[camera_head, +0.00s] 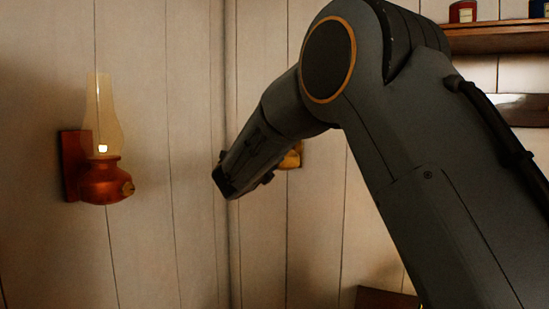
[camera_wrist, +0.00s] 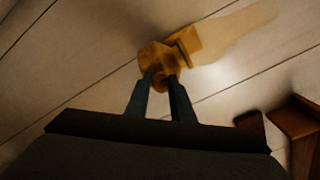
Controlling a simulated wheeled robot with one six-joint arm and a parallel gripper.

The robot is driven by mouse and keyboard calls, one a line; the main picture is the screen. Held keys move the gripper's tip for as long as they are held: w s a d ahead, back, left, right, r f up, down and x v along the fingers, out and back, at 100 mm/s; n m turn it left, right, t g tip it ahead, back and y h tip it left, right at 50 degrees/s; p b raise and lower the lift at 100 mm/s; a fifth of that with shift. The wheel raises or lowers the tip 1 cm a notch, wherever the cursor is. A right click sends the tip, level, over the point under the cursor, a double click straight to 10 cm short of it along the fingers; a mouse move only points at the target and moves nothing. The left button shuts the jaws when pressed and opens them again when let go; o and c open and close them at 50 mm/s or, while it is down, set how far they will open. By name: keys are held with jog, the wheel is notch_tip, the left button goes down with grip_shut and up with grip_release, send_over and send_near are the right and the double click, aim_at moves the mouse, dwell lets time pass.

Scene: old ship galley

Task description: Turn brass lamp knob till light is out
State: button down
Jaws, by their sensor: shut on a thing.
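A brass lamp (camera_wrist: 185,48) is on the pale plank wall in the wrist view, with its pale glass chimney (camera_wrist: 238,34) reaching to the upper right. A bright patch of light lies on the wall beside the chimney; I cannot make out a flame. My gripper (camera_wrist: 161,80) is shut on the small round knob (camera_wrist: 159,85) on the lamp's near side, and the fingers partly cover it. In the head view my arm hides most of the brass lamp (camera_head: 293,157); only a bit of its body shows, and my fingertips are hidden.
A copper-red lamp (camera_head: 106,182) with a small bright flame hangs on the wall at the left. A wooden shelf (camera_head: 500,38) with jars is at the upper right. Dark wooden pieces (camera_wrist: 296,118) are at the right in the wrist view.

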jog(key=shift+n+p, duration=0.4)
jog(key=shift+n, duration=0.1)
jog(key=c, duration=1.5)
grip_release()
jog(key=shift+c, duration=0.2)
jog(key=b+v, duration=0.2)
jog(key=v, duration=0.6)
